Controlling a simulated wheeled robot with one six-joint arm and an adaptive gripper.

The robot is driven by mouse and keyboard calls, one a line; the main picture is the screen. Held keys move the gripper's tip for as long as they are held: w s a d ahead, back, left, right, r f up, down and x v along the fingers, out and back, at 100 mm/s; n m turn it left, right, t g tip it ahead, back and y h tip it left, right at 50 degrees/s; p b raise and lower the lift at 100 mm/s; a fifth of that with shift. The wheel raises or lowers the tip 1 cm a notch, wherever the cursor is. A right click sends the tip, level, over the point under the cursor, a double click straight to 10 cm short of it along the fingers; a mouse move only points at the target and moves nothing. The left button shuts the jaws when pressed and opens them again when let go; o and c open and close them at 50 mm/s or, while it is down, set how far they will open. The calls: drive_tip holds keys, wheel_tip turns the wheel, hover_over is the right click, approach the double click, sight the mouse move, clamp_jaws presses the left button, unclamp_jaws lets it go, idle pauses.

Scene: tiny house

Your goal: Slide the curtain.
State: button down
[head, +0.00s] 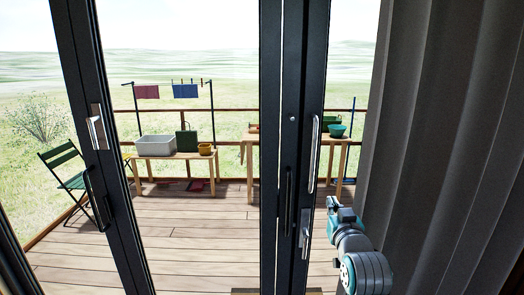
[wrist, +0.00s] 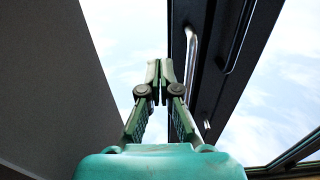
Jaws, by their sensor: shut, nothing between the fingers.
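The grey curtain (head: 440,130) hangs in vertical folds at the right of the head view, beside the dark-framed glass door. In the wrist view a plain dark grey surface at the left looks like the curtain (wrist: 50,70). My gripper (wrist: 160,64) is shut and empty in the wrist view, its fingertips together. In the head view my gripper (head: 331,203) is small, just left of the curtain's edge and in front of the door glass. I cannot tell whether it touches the curtain.
The dark door frame (head: 293,120) with its long handle (head: 315,155) stands close to the left of my gripper. The handle also shows in the wrist view (wrist: 191,55). Beyond the glass are a wooden deck (head: 190,235), tables and a green folding chair (head: 68,175).

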drive_tip(key=shift+d, duration=0.1)
drive_tip(key=shift+d, duration=2.45)
drive_tip(key=shift+a, duration=0.1)
drive_tip(key=shift+a, duration=0.1)
approach(350, 204)
drive_tip(key=shift+w+a+f, duration=0.25)
drive_tip(key=shift+w+a, duration=0.05)
drive_tip(key=shift+a, duration=0.2)
drive_tip(key=shift+w+a+f, duration=0.25)
drive_tip(key=shift+w+a, duration=0.05)
drive_tip(key=shift+a, duration=0.2)
